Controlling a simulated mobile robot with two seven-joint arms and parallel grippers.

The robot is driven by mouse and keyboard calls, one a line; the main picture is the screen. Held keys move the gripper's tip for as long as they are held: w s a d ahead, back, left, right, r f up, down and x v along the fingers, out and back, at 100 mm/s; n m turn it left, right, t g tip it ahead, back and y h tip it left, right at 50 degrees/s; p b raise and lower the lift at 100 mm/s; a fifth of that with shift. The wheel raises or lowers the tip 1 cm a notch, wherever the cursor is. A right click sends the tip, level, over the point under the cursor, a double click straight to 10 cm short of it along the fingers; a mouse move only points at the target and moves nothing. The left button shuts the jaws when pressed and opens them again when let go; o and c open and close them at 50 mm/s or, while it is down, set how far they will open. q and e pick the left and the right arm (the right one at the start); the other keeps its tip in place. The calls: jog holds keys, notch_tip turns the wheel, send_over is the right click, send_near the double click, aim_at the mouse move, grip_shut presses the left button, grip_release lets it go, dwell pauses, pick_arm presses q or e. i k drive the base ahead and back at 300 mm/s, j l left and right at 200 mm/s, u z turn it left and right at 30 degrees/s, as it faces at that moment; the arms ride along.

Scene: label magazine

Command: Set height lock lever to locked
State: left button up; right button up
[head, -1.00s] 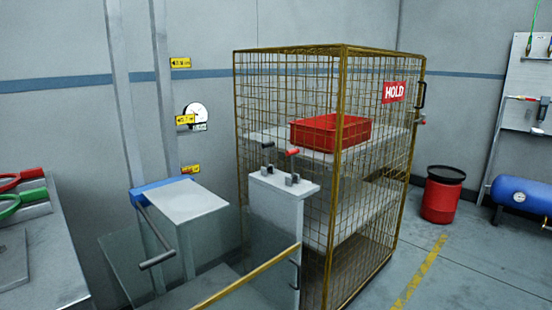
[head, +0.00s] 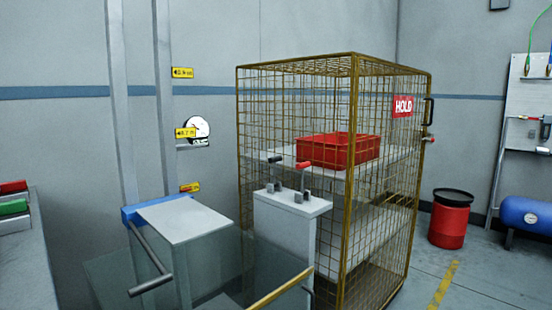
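Two small levers stand on top of a narrow white cabinet (head: 283,228), in front of the wire cage. One has a dark grip (head: 274,159) and the other a red grip (head: 303,165). A crank with a dark handle (head: 151,286) hangs at the blue-edged grey platform (head: 185,217), left of the cabinet. Neither of my grippers is in view.
A yellow wire cage (head: 345,75) with a HOLD sign holds a red bin (head: 338,150). Clear panels and a yellow rail (head: 280,289) are in front of the cabinet. A bench (head: 30,265) is at left, a red drum (head: 450,220) at right. Floor at right is open.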

aim_at(277, 159)
jog(key=i+l, duration=0.15)
jog(key=l, duration=0.2)
jog(key=i+l, duration=0.15)
jog(key=l, duration=0.2)
jog(key=i+l, duration=0.1)
jog(key=l, duration=0.3)
jog(key=i+l, duration=0.15)
jog(key=l, duration=0.2)
